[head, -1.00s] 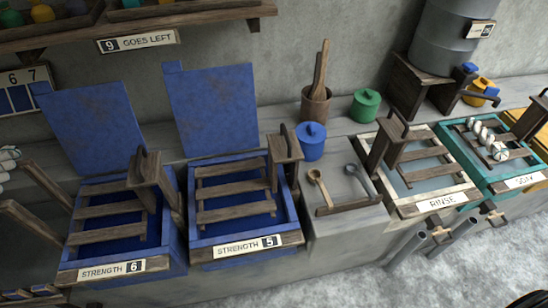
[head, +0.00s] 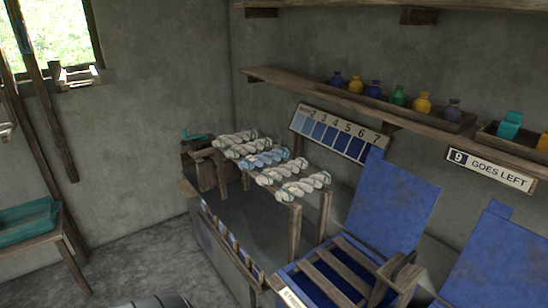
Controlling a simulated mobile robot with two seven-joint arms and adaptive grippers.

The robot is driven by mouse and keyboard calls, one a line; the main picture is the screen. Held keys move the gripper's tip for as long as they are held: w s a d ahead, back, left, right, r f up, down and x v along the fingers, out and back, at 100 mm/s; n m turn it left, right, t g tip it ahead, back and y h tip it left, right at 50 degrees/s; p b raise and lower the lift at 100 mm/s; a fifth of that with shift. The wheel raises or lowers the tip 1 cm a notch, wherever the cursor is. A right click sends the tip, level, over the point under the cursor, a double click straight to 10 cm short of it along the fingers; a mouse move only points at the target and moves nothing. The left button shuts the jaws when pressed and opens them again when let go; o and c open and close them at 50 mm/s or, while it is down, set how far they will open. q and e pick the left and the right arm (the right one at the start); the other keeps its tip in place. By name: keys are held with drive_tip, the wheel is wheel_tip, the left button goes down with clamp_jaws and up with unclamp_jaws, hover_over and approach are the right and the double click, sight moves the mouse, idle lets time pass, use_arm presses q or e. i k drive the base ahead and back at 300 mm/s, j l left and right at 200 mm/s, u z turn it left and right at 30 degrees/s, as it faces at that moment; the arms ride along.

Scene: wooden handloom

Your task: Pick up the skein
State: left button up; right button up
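Several twisted skeins lie side by side across a wooden rack in the middle of the head view. Most are white, such as the nearest skein (head: 302,187) and the farthest skein (head: 236,137). One skein in the middle of the row is light blue (head: 263,159). The wooden rack (head: 294,228) stands on the grey bench near the room's corner. No gripper shows in this view, and nothing touches the skeins.
A blue vat (head: 330,275) with a raised blue lid (head: 392,215) stands right of the rack. A numbered shade card (head: 335,134) hangs behind, below a shelf (head: 350,100) with several bottles. A teal tray (head: 28,222) sits on a stand at left. The floor between is clear.

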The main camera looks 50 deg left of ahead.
sight(249, 163)
drive_tip(key=u, duration=1.8)
drive_tip(key=i+j+z, duration=0.15)
drive_tip(key=i+j, duration=0.1)
drive_tip(key=j, duration=0.1)
